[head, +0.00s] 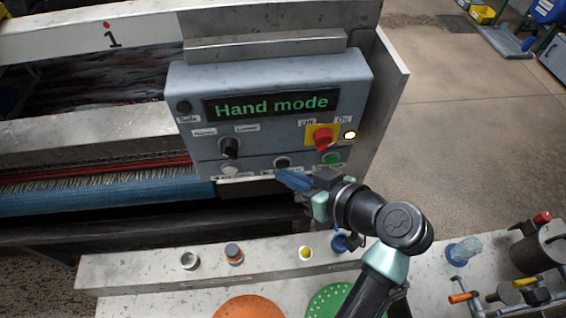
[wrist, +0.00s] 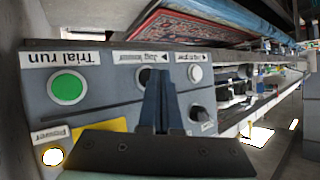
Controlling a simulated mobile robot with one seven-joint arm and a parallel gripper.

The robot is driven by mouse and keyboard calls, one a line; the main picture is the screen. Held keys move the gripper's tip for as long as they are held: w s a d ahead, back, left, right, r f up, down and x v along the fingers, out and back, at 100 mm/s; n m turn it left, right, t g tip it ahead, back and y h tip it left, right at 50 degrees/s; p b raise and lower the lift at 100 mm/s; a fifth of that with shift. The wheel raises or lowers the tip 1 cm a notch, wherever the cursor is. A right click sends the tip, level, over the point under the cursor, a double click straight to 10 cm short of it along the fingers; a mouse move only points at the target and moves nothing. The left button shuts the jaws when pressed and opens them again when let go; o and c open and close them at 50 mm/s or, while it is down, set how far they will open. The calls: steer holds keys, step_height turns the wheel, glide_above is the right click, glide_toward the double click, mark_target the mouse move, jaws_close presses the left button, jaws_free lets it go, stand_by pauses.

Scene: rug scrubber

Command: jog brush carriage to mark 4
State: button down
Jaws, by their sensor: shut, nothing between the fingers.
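The grey control panel (head: 270,140) has a green display (head: 272,104) reading "Hand mode". Its lower row has a white button (head: 230,170), a dark button (head: 282,162) and a green button (head: 332,158). My gripper (head: 281,174) is shut and empty, its blue fingertips at the dark button. In the wrist view, upside down, the fingertips (wrist: 156,72) cover most of that button, under a label starting "Jog" (wrist: 148,57); I cannot tell whether they touch it. The beam at upper left carries a mark "1" (head: 113,40) with a red dot. Mark 4 is not visible.
A black selector (head: 230,148) and a red power switch (head: 323,138) with a lit lamp (head: 349,135) are on the panel. A bristle strip (head: 90,181) lies above a blue roller (head: 100,196) at left. The front ledge holds small knobs and orange and green discs.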

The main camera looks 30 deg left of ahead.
steer(key=shift+w+a, duration=0.25)
steer(key=shift+w, duration=0.05)
stand_by(1.4)
steer(key=shift+s+d, duration=0.1)
stand_by(1.3)
steer(key=shift+s+d, duration=0.4)
steer(key=shift+s, duration=0.2)
steer(key=shift+s+d+p, duration=0.25)
steer(key=shift+s+d, duration=0.45)
steer(key=shift+s, duration=0.35)
steer(key=shift+s+d+p, duration=0.25)
steer(key=shift+s+d, duration=0.45)
steer(key=shift+s, duration=0.3)
